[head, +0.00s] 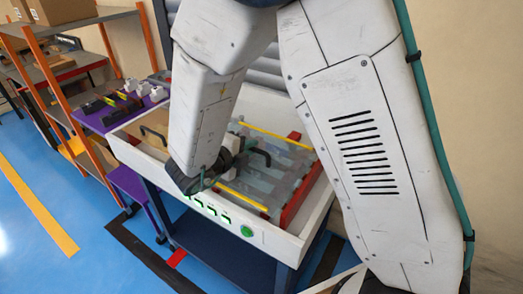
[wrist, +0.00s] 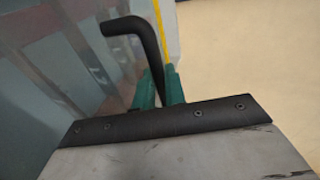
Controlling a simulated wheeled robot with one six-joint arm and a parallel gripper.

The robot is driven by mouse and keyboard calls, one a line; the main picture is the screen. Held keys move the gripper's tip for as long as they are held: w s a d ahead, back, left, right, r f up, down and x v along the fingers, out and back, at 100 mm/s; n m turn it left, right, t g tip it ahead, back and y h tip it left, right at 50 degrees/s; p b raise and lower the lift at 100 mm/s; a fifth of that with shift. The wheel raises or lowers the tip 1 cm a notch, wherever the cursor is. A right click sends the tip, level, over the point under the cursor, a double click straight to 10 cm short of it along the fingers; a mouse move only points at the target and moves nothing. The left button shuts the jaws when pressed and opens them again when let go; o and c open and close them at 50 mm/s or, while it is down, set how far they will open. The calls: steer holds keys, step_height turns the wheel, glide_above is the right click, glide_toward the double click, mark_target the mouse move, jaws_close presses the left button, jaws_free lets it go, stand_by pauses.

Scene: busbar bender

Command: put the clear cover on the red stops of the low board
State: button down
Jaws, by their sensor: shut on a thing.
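The clear cover (head: 262,176) is a see-through sheet with yellow strips along two edges and a black handle (head: 262,152). It lies flat over the low board, with pale bars showing through it. A long red stop (head: 303,196) runs along the board's right side. Another bit of red shows at the back (head: 295,136). I cannot tell whether the cover touches the red. My gripper (wrist: 160,90) has its green fingers shut on the black handle (wrist: 142,35). The clear sheet (wrist: 60,70) fills the left of the wrist view. My arm hides the cover's left part in the head view.
The white machine frame (head: 270,240) has green displays and a green button (head: 246,231) at the front. Another black handle (head: 152,133) stands left of my arm. A purple table (head: 95,120) with small parts and an orange-post shelf stand at the left.

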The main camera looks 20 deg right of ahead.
mark_target(261, 140)
steer(key=x, duration=0.2)
steer(key=r+x, duration=0.1)
steer(key=x, duration=0.2)
steer(key=shift+w+d, duration=0.15)
steer(key=shift+d, duration=0.2)
steer(key=shift+f, duration=1.7)
steer(key=shift+f, duration=0.1)
steer(key=c, duration=1.5)
jaws_free()
steer(key=shift+o, duration=0.2)
